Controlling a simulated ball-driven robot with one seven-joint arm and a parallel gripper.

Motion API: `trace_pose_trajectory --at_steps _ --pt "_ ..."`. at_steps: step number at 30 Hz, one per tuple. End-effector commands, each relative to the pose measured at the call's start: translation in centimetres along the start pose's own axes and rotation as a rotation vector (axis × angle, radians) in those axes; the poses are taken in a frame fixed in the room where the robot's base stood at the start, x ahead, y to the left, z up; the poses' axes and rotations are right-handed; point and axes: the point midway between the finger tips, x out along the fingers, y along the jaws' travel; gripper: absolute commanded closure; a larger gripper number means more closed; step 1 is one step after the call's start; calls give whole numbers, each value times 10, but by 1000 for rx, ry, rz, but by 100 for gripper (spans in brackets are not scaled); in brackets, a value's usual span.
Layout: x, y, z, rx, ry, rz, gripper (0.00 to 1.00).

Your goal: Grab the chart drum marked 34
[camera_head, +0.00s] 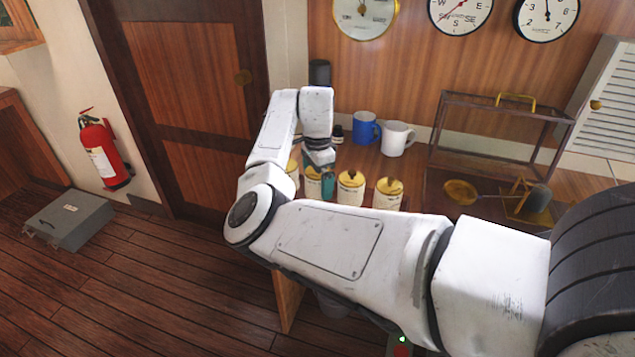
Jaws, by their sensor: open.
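Several cream chart drums with brass lids stand in a row on the wooden counter behind my arm. The right drum (388,194) and the drum to its left (350,189) show clearly. Another drum (313,182) is partly behind my gripper, and a leftmost drum (292,170) is partly hidden by my arm. Their markings are too small to read, so I cannot tell which is 34. My gripper (319,175) points down with its teal fingers open at the left drums. I cannot tell whether it touches one.
A blue mug (366,128), a white mug (396,139) and a small dark jar (337,134) stand behind the drums. A dark cylinder (319,73) stands farther back. A glass-sided case (500,130) and a brass instrument (525,199) are at the right.

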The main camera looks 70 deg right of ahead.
Motion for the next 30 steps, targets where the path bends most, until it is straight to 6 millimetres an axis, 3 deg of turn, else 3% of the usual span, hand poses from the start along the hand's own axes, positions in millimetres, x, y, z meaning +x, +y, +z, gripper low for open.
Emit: trace_pose_trajectory --at_steps 5,24,30 --pt "0 0 0 0 0 0 2" --pt "-1 0 0 0 1 -1 63" --pt "-1 0 0 0 1 -1 65"
